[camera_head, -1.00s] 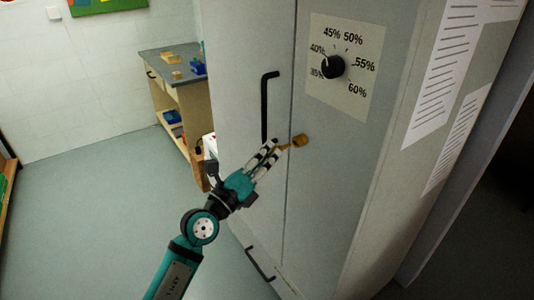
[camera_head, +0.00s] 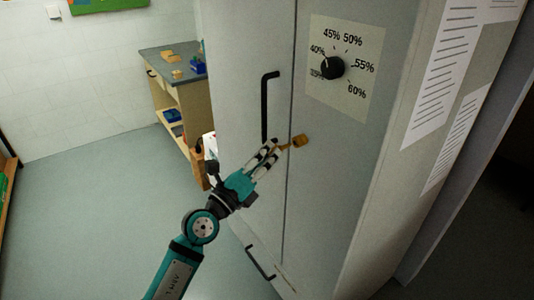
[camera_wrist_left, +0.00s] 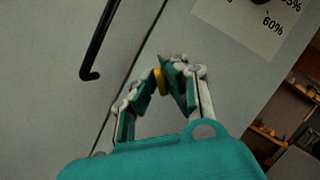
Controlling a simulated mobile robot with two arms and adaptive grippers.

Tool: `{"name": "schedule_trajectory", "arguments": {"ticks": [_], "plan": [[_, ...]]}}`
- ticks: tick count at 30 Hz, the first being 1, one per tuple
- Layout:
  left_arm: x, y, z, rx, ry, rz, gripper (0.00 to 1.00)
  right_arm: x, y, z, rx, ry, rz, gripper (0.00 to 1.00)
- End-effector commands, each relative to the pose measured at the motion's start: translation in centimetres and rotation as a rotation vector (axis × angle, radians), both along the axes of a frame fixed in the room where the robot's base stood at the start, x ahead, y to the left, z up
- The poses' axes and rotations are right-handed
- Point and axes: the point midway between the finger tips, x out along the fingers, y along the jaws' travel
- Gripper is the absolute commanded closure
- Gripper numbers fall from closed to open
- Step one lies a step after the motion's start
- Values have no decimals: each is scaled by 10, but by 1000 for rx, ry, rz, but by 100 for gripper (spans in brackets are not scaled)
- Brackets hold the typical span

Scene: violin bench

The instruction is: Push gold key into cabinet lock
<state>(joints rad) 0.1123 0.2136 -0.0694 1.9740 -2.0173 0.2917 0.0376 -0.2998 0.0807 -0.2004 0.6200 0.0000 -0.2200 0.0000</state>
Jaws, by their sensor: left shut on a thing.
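My left gripper (camera_head: 272,150) is at the front of the grey cabinet (camera_head: 340,150), just right of and below the black door handle (camera_head: 266,105). It is shut on the gold key (camera_head: 287,146), which points right toward a round brass lock (camera_head: 300,140) on the cabinet. The key tip and the lock look very close; I cannot tell whether they touch or the tip is inside. In the left wrist view a yellow piece of the key (camera_wrist_left: 159,81) shows between the fingertips, and the lock is hidden. My right gripper is not in view.
A dial (camera_head: 332,67) on a percent-marked plate sits above the lock. A second black handle (camera_head: 259,263) is low on the cabinet. A workbench (camera_head: 172,80) with small items stands behind at the left. Open floor lies left of my arm.

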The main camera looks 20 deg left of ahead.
Motion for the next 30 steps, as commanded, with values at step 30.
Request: {"name": "schedule_trajectory", "arguments": {"ticks": [30], "plan": [[18,-14,1,-1,-1,0,100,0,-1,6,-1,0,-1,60]]}}
